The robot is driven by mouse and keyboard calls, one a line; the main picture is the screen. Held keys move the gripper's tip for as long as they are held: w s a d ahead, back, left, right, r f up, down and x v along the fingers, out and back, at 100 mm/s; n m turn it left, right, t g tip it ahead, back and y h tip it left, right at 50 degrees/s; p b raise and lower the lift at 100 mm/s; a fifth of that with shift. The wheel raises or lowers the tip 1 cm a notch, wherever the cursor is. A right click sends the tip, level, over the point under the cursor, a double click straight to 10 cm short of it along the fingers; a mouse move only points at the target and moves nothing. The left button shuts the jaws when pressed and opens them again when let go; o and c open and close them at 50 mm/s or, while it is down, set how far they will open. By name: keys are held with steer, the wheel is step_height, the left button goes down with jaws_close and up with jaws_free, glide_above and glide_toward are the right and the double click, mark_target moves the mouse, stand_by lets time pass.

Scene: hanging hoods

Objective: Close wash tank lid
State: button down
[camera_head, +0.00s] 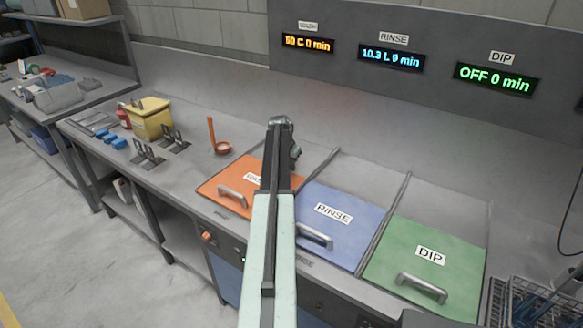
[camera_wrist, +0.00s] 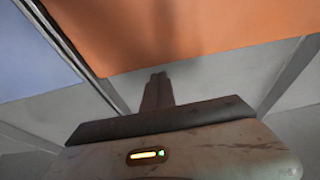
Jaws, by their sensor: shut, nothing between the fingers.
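The wash tank lid is an orange panel (camera_head: 229,186) with a metal handle (camera_head: 232,197). In the head view it looks flat on the bench, left of the blue RINSE lid (camera_head: 338,232). My arm hides its right part and some of its label. In the wrist view the orange lid (camera_wrist: 210,35) fills the top and the blue lid (camera_wrist: 30,60) shows at upper left. My gripper (camera_wrist: 158,79) is shut and empty, its dark fingertips overlapping the orange lid's edge in that view. I cannot tell whether they touch it. In the head view the fingers are hidden.
The green DIP lid (camera_head: 425,258) lies to the right, with a wire basket (camera_head: 528,303) beyond it. A display panel (camera_head: 430,50) rises behind.

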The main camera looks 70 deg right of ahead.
steer(key=d, duration=0.2)
steer(key=shift+s+d, duration=0.3)
steer(key=shift+d, duration=0.1)
steer(key=s+p+v, duration=0.1)
steer(key=p+v, duration=0.8)
steer(key=v, duration=0.1)
steer(key=shift+w+a, duration=0.15)
steer(key=shift+w, duration=0.1)
